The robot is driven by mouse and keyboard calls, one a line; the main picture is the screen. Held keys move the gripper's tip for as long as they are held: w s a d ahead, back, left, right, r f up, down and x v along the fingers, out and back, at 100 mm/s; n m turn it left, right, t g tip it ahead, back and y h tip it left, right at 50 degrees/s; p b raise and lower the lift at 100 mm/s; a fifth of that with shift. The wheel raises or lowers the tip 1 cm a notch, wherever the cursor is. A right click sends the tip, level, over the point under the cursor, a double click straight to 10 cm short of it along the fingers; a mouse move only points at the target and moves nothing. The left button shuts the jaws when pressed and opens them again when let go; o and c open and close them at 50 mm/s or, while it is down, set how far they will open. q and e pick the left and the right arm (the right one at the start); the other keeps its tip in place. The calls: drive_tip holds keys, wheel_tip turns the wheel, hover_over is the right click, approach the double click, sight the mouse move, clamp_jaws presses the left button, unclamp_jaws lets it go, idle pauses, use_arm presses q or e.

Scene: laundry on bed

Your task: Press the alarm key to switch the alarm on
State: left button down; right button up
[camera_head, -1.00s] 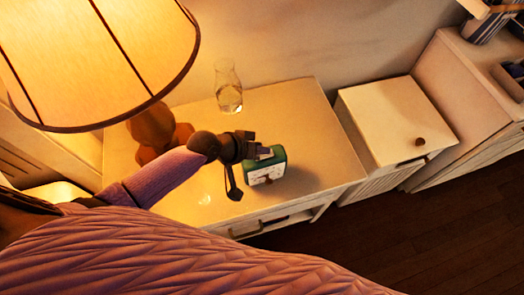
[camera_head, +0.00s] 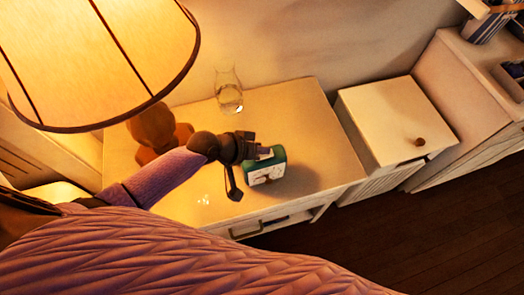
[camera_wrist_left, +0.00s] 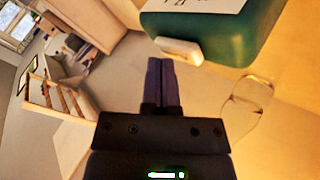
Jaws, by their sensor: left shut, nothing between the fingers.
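The green alarm clock (camera_head: 277,172) with a pale face stands on the bedside table (camera_head: 295,100). My left gripper (camera_head: 265,152) is at the clock's top edge, shut and empty. In the left wrist view, the shut fingers (camera_wrist_left: 162,65) point at the green clock body (camera_wrist_left: 225,35), which fills the top right. A cream key (camera_wrist_left: 180,50) sticks out from the clock's edge, just right of the fingertips. I cannot tell whether the fingers touch it. The far side of the clock is hidden. My right gripper is not in view.
A glass vase (camera_head: 229,92) stands behind the clock at the table's back edge. A white cabinet (camera_head: 385,115) stands to the right. The table's right end is clear.

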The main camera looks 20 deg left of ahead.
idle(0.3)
use_arm(q)
drive_tip(key=shift+f+b, duration=0.35)
drive_tip(key=shift+f, duration=0.15)
drive_tip(key=shift+r+p, duration=0.5)
drive_tip(key=shift+p, duration=0.05)
wheel_tip(320, 180, up, 6)
drive_tip(key=p, duration=0.6)
drive_tip(key=shift+r, duration=0.15)
drive_tip(key=shift+f, duration=0.2)
